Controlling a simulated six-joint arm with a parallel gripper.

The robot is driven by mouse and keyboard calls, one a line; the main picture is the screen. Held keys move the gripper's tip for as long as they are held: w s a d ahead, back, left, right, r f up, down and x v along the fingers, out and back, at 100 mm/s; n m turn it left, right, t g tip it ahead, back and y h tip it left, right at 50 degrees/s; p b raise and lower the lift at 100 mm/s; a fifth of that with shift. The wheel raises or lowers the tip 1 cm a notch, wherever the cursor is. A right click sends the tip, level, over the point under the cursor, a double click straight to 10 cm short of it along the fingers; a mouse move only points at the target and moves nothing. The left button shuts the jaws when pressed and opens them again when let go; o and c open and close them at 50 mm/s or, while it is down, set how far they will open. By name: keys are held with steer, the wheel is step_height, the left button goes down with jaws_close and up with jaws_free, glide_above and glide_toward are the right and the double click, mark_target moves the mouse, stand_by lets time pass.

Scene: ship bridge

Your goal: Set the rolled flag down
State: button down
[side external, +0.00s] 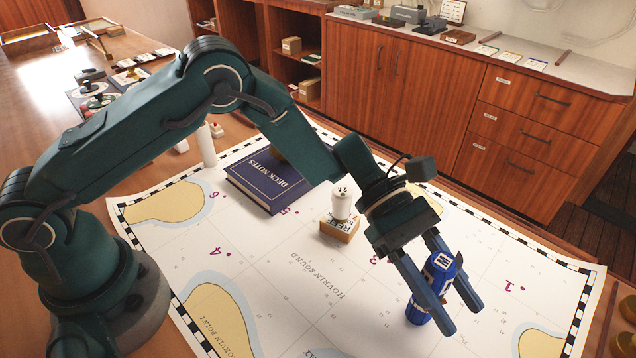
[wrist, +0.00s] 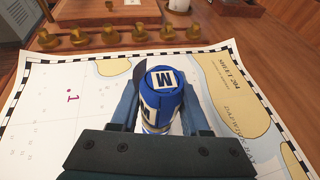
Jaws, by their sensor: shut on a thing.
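The rolled flag (side external: 434,284) is a blue roll with white patches and a dark letter mark. It stands nearly upright, tilted a little, between the fingers of my gripper (side external: 447,297). My gripper is shut on it. In the wrist view the flag (wrist: 165,92) shows its round blue end with a white letter patch, with a finger of my gripper (wrist: 162,112) on each side. Its lower end is low over the chart, near the numbers 1 and 3; I cannot tell whether it touches.
The sea chart (side external: 300,300) covers the table. A navy "Deck Notes" book (side external: 268,182) and a small box (side external: 339,229) with a white cylinder (side external: 341,204) on it stand left of my gripper. Several brass pieces (wrist: 110,36) line the chart's edge. The chart around number 1 is clear.

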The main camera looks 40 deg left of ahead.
steer(key=shift+c, duration=1.9)
jaws_free()
steer(key=shift+f, duration=0.1)
steer(key=v, duration=1.2)
steer(key=s+a+r+m+t+y, duration=0.2)
steer(key=s+a+m+t+y, duration=0.2)
steer(key=a, duration=0.5)
steer(key=s+a+r+m+t+y, duration=0.3)
steer(key=s+a+m+t+y, duration=0.1)
steer(key=s+a+m+y, duration=0.5)
steer(key=shift+s+r+m+t, duration=0.25)
steer(key=shift+s+m+t, duration=0.05)
steer(key=shift+s+m, duration=0.95)
